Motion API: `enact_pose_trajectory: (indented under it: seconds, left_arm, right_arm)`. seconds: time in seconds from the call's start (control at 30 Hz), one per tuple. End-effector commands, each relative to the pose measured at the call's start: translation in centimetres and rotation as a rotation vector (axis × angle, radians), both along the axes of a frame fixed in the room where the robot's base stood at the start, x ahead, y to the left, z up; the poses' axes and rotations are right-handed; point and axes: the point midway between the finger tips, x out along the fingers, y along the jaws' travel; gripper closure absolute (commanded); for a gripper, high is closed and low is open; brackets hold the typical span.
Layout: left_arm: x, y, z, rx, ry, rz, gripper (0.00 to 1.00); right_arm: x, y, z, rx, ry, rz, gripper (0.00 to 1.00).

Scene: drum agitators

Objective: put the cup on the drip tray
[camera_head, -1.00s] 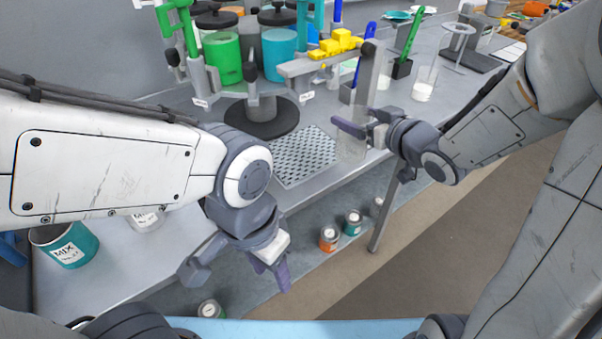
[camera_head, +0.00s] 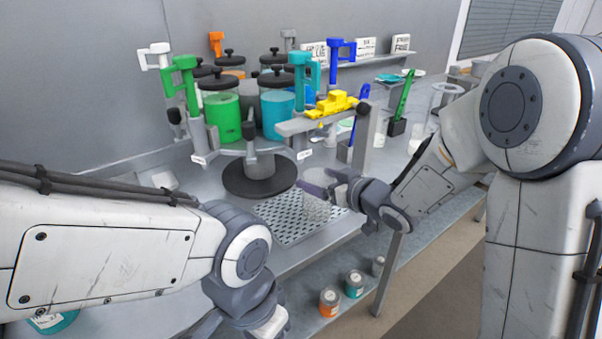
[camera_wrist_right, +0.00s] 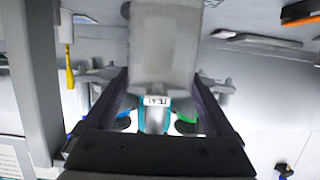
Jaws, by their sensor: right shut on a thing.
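The cup (camera_head: 317,209) is clear and colourless, and my right gripper (camera_head: 328,182) is shut on it. In the head view it looks upright and overlaps the right part of the drip tray (camera_head: 272,216), a perforated grey plate at the bench's front. I cannot tell whether its base touches the tray. In the right wrist view the cup (camera_wrist_right: 165,45) shows between the dark fingers. My left gripper (camera_head: 240,332) is low at the bottom edge, its fingers spread, tips cut off, away from the cup.
Behind the tray stands a round black base (camera_head: 260,177) with green and teal drums. A grey arm with a yellow piece (camera_head: 333,103) and a post (camera_head: 364,140) stand close to my right gripper. Several small cans, including an orange one (camera_head: 329,303), sit on the lower shelf.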

Motion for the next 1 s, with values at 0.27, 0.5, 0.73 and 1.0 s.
enact_pose_trajectory:
  seconds: [0.27,0.5,0.73,1.0]
  left_arm:
    - [0.0,0.0,1.1,0.000,0.000,0.000,0.50]
    - [0.0,0.0,1.2,-0.001,-0.001,0.000,0.50]
    - [0.0,0.0,1.4,-0.001,-0.001,0.000,0.50]
    - [0.0,0.0,1.3,-0.001,-0.001,0.000,0.50]
  right_arm:
    - [5.1,3.8,0.1,0.001,-0.001,0.001,1.00]
    - [6.1,4.4,-0.7,0.000,0.003,-0.001,1.00]
    - [6.1,4.3,-3.5,0.001,0.002,-0.002,1.00]
    - [6.1,4.3,-3.6,0.000,-0.001,-0.001,1.00]
